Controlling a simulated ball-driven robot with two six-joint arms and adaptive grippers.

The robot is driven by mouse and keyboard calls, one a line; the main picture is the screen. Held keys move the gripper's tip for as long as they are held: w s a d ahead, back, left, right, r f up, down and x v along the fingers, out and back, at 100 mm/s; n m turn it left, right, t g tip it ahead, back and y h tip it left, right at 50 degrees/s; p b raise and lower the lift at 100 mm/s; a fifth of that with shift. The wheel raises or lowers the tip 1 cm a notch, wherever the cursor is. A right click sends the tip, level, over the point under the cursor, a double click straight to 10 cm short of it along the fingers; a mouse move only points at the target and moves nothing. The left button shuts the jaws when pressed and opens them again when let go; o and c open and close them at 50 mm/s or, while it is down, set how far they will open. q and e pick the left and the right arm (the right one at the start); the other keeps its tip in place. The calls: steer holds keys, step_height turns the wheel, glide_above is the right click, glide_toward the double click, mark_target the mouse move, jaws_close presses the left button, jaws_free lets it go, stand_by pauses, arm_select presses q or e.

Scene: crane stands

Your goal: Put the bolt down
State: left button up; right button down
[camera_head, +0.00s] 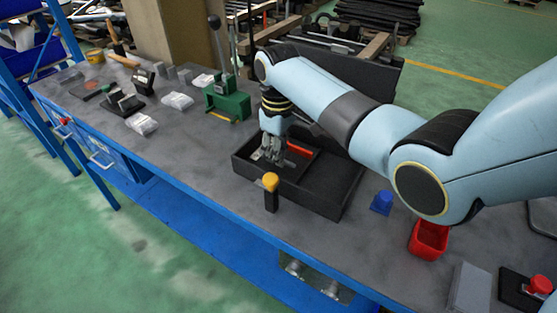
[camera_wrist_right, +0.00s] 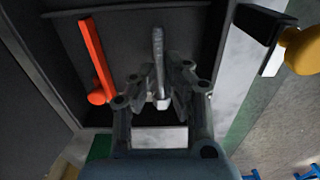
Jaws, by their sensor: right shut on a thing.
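My right gripper (camera_head: 271,152) is over the left part of a black tray (camera_head: 337,207) on the grey workbench. In the right wrist view the gripper (camera_wrist_right: 160,92) is shut on a grey metal bolt (camera_wrist_right: 158,50), whose shank extends past the fingertips along the dark tray. The bolt is too small to make out in the head view. I cannot tell whether it touches the tray floor. My left gripper is not in view.
An orange-red handled piece (camera_wrist_right: 97,55) lies beside the bolt in the tray. A yellow-knobbed black post (camera_head: 271,183) stands at the tray's front. A green press (camera_head: 228,103) is behind left; a blue piece (camera_head: 382,202) and red bin (camera_head: 428,240) are to the right.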

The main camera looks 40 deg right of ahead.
step_height(320, 180, down, 3)
steer(key=shift+r, duration=0.2)
steer(key=shift+f, duration=0.15)
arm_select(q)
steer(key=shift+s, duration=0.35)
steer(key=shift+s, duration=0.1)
arm_select(e)
steer(key=c, duration=1.4)
jaws_free()
steer(key=shift+f, duration=0.15)
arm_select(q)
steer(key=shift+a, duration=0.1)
